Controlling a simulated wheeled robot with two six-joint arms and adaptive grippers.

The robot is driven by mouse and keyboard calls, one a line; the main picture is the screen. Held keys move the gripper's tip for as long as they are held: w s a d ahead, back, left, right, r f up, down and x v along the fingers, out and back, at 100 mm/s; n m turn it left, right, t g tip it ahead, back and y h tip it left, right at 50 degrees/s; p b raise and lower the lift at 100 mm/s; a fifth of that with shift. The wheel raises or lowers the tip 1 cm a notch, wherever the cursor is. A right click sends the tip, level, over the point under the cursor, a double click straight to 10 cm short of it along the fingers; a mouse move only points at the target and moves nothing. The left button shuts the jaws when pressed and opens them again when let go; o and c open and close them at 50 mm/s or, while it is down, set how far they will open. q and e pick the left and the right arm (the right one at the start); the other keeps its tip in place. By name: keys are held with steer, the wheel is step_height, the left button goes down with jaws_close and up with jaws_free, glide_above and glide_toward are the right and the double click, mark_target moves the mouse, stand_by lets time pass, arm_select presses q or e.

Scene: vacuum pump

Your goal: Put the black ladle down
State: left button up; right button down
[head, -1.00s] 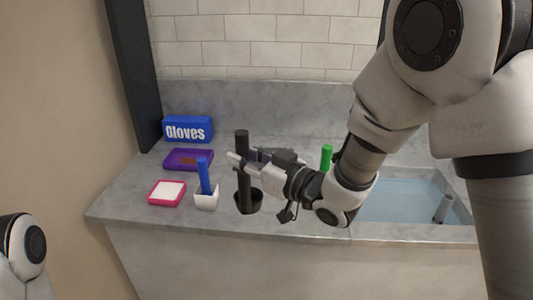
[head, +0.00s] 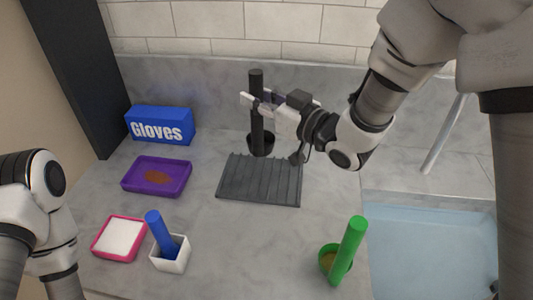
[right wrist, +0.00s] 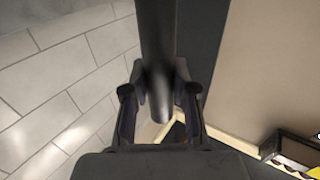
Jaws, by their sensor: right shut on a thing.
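The black ladle (head: 257,88) is upright, with a long round handle and a small black cup at its bottom. It is near the back wall, just behind the dark ribbed mat (head: 258,184). My right gripper (head: 262,108) is shut on the handle, coming in from the right. In the right wrist view the handle (right wrist: 157,35) runs between the two fingers (right wrist: 160,100). I cannot tell whether the cup touches the counter. My left arm shows at the left edge, but its gripper is out of view.
A blue gloves box (head: 160,125), purple tray (head: 133,178), pink-rimmed dish (head: 98,250) and white cup (head: 171,262) with a blue-handled tool stand left on the counter. A green ladle (head: 351,245) stands front right, beside the sink (head: 430,235).

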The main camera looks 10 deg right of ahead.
mark_target(261, 139)
steer(key=f, duration=0.5)
steer(key=shift+s+a+f, duration=0.1)
steer(key=shift+s+a, duration=0.05)
steer(key=shift+s, duration=0.25)
steer(key=f, duration=0.4)
steer(key=shift+w+d+f, duration=0.2)
steer(key=shift+w, duration=0.15)
steer(key=shift+s+a+r+b, duration=0.1)
steer(key=shift+s+a+b, duration=0.1)
steer(key=shift+b, duration=0.1)
steer(key=shift+d+f, duration=0.1)
steer(key=shift+f, duration=0.1)
steer(key=c, duration=0.9)
jaws_free()
steer(key=shift+w, duration=0.1)
